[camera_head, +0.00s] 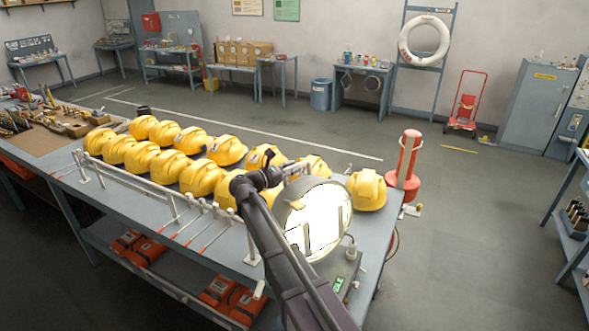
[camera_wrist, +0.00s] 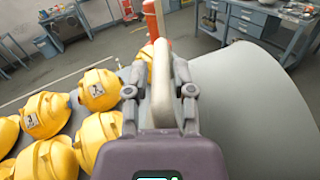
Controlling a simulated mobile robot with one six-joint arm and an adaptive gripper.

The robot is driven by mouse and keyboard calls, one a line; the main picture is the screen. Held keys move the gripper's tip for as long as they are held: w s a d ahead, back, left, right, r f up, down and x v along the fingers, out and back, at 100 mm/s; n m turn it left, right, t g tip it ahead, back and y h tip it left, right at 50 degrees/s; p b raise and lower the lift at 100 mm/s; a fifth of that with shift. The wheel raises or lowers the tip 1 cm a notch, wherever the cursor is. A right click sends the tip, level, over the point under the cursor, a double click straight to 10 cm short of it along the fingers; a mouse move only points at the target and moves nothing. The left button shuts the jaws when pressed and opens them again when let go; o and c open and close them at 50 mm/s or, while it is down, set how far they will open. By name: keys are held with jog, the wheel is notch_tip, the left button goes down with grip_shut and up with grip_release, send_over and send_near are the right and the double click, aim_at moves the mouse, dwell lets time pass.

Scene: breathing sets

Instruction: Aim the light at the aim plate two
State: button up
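A round grey lamp (camera_head: 316,215) with a brightly lit white face stands at the right end of the long bench. In the wrist view its grey housing (camera_wrist: 240,105) fills the right side. A pale handle (camera_wrist: 163,85) rises from it between my two fingers. My gripper (camera_head: 275,168), also in the wrist view (camera_wrist: 159,68), appears shut on this handle, with a finger along each side; the exact contact is partly hidden. I cannot make out which thing is aim plate two in either view.
Rows of yellow helmets (camera_head: 160,160) cover the bench (camera_head: 125,222) left of the lamp. A white rail (camera_head: 150,187) runs along its front edge. A red post (camera_head: 407,160) stands beyond the right end. A white ring (camera_head: 424,38) hangs at the back. The floor on the right is mostly clear.

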jog(key=shift+o, duration=0.6)
jog(key=shift+a, duration=0.1)
jog(key=v, duration=1.2)
jog(key=shift+s, duration=0.1)
